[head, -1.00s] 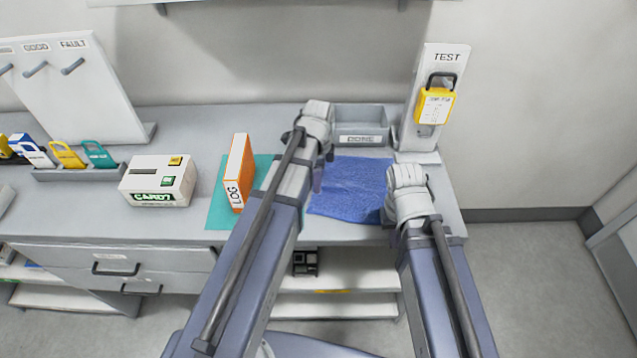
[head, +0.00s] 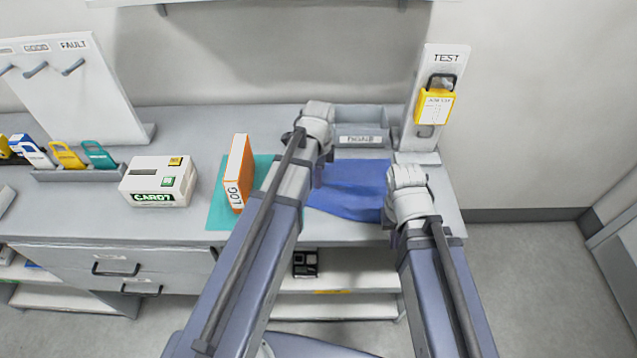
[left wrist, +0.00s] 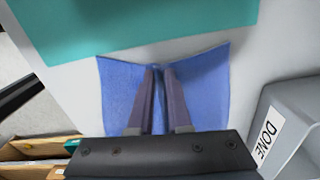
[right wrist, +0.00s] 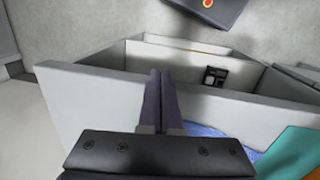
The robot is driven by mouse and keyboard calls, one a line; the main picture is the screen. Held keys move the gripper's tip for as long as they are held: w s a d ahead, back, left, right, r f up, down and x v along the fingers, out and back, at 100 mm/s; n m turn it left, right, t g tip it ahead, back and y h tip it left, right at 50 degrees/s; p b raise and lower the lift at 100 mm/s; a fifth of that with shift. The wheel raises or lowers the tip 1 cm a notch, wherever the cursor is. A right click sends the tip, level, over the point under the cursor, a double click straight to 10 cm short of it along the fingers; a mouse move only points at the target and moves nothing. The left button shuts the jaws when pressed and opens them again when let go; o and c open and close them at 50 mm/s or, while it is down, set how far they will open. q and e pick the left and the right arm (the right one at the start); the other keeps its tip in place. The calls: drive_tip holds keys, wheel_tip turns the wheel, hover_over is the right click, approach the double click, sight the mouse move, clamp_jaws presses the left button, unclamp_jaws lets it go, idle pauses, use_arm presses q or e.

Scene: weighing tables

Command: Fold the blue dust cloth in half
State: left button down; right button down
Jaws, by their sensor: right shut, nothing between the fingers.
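The blue dust cloth (head: 350,190) lies at the right end of the table, its surface bent and wavy. My left gripper (head: 317,178) is at its left side. In the left wrist view my left gripper (left wrist: 159,70) has its fingers close together, with a crease of the cloth (left wrist: 122,100) pinched between them. My right gripper (head: 388,215) is at the cloth's right side, its fingertips mostly hidden by its wrist. In the right wrist view my right gripper (right wrist: 162,73) is shut and empty, and the cloth (right wrist: 205,130) shows beside it.
A teal mat (head: 220,205) with an orange log binder (head: 240,172) lies left of the cloth. A grey bin (head: 362,140) stands behind it, and the TEST stand (head: 447,58) with a yellow device (head: 435,105) behind right. The white card box (head: 158,182) is further left.

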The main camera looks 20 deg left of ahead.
use_arm(q)
drive_tip(key=w+d+r+p, duration=0.2)
drive_tip(key=d+r+p, duration=0.6)
drive_tip(key=r+p, duration=0.1)
drive_tip(key=d+f+b, duration=0.2)
drive_tip(key=d, duration=0.1)
drive_tip(key=w+d+f+b, duration=0.1)
drive_tip(key=d+f+b, duration=0.2)
drive_tip(key=d, duration=0.1)
drive_tip(key=d+f+b, duration=0.2)
drive_tip(key=d, duration=0.2)
drive_tip(key=shift+w+d+f+b, duration=0.1)
drive_tip(key=shift+w+f+b, duration=0.15)
drive_tip(key=shift+f+b, duration=0.1)
unclamp_jaws()
idle(0.3)
